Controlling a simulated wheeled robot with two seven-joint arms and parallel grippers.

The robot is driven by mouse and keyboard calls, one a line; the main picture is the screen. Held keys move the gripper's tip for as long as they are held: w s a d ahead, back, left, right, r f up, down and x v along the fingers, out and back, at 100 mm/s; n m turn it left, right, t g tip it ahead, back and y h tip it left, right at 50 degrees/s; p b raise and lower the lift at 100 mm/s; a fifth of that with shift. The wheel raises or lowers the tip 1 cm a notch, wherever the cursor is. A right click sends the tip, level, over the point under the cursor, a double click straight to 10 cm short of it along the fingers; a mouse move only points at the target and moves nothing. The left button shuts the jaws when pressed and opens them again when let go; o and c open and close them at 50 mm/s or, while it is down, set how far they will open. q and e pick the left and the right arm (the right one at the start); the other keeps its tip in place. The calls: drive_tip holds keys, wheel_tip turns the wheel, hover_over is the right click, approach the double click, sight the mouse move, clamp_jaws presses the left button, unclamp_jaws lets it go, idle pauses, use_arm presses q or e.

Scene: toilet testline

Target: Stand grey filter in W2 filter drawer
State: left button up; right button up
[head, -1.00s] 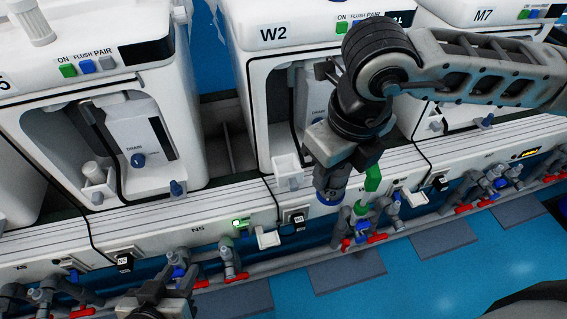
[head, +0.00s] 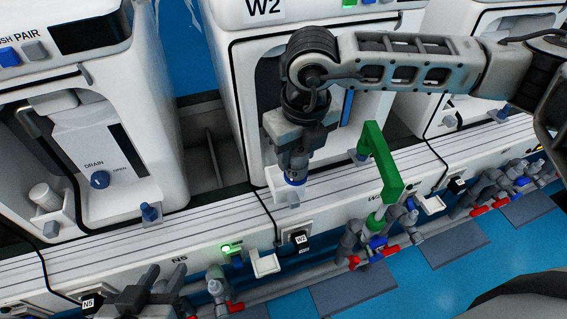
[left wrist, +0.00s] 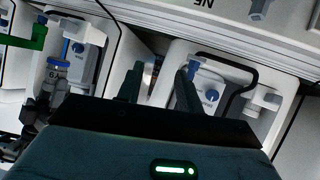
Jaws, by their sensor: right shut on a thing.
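The grey filter (head: 294,160), a short cylinder with a blue ring at its lower end, hangs upright in my right gripper (head: 292,146). My right gripper is shut on it, and the arm comes in from the right. The white W2 filter drawer (head: 287,196) sticks out at the foot of the W2 unit. The filter's lower end overlaps the drawer in the head view; I cannot tell whether it touches the drawer floor. The filter also shows at the left of the left wrist view (left wrist: 60,66). My left gripper (head: 150,290) is low at the left, with its fingers apart and empty.
A tall green bent handle (head: 385,160) rises just right of the W2 drawer. Taps and pipes with red handles (head: 355,262) run along the front. The N5 unit (head: 120,140), with a white cylinder (head: 44,195) in its drawer, stands at the left.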

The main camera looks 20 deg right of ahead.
drive_tip(key=w+f, duration=0.2)
drive_tip(key=f, duration=0.1)
drive_tip(key=w+f, duration=0.2)
drive_tip(key=f, duration=0.1)
drive_tip(key=w+f+b, duration=0.1)
drive_tip(key=w+f, duration=0.1)
drive_tip(key=f, duration=0.1)
drive_tip(key=shift+a+f, duration=0.25)
use_arm(q)
drive_tip(key=shift+w+d+f, duration=0.1)
drive_tip(key=shift+w+f, duration=0.05)
drive_tip(key=shift+f, duration=0.35)
drive_tip(key=shift+w+f, duration=0.15)
drive_tip(key=shift+f, duration=0.3)
drive_tip(key=shift+f, duration=0.2)
use_arm(e)
drive_tip(key=shift+f, duration=0.15)
drive_tip(key=o, duration=1)
use_arm(q)
drive_tip(key=shift+s+d, duration=0.1)
